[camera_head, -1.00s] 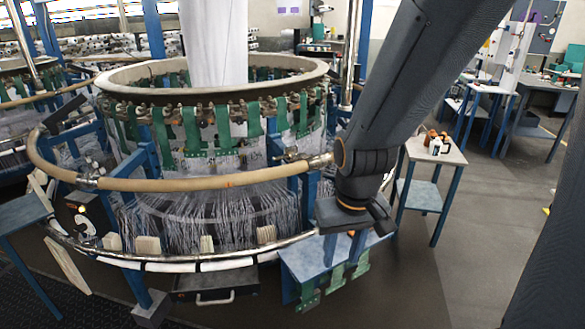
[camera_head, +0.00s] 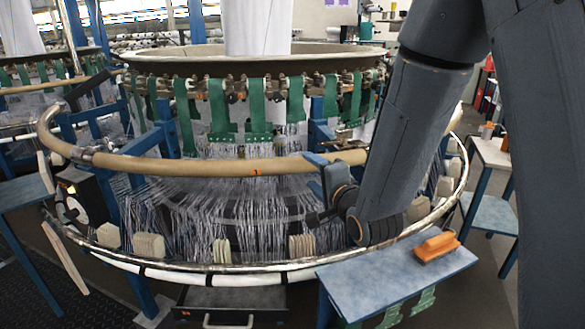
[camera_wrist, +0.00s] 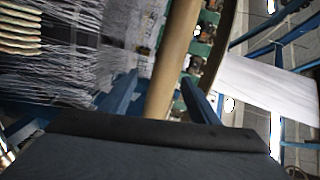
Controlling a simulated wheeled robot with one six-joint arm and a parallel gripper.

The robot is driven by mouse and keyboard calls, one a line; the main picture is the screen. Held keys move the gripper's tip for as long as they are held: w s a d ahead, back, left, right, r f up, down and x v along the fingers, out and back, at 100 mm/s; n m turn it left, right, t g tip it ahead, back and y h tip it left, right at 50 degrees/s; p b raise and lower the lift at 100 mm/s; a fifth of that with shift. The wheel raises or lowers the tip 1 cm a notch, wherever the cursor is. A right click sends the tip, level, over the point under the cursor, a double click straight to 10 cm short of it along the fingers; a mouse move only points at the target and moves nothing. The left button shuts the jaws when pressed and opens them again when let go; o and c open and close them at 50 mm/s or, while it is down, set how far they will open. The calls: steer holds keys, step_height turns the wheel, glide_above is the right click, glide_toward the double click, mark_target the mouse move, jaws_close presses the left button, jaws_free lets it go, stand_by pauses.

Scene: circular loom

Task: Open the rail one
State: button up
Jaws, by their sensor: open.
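The tan curved rail (camera_head: 200,166) runs round the front of the circular loom, above the white threads. It also shows upright in the wrist view (camera_wrist: 175,60). My gripper (camera_head: 312,188) is at the right front part of this rail. Its jaws are apart, one across the rail's height and one lower, in front of the threads. In the wrist view the rail passes between two blue jaw-like bars, above my dark gripper body. I cannot tell whether a jaw touches the rail. My arm hides part of the rail's right side.
A lower metal ring (camera_head: 230,267) with white sections curves below. A blue-topped table (camera_head: 385,278) bearing an orange object (camera_head: 437,247) stands at the front right. A drawer (camera_head: 230,300) lies under the ring. Another loom (camera_head: 45,75) stands at the left. A side table (camera_head: 492,212) is at the right.

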mark_target(295, 157)
steer(key=shift+w+a+r+m+t+y+b, duration=0.15)
steer(key=shift+w+a+m+t+y+b, duration=0.3)
steer(key=shift+w+a, duration=0.35)
steer(key=x, duration=0.7)
steer(key=shift+w+a+p, duration=0.1)
steer(key=shift+a+p, duration=0.15)
steer(key=shift+p, duration=0.1)
jaws_close()
steer(key=shift+r, duration=0.1)
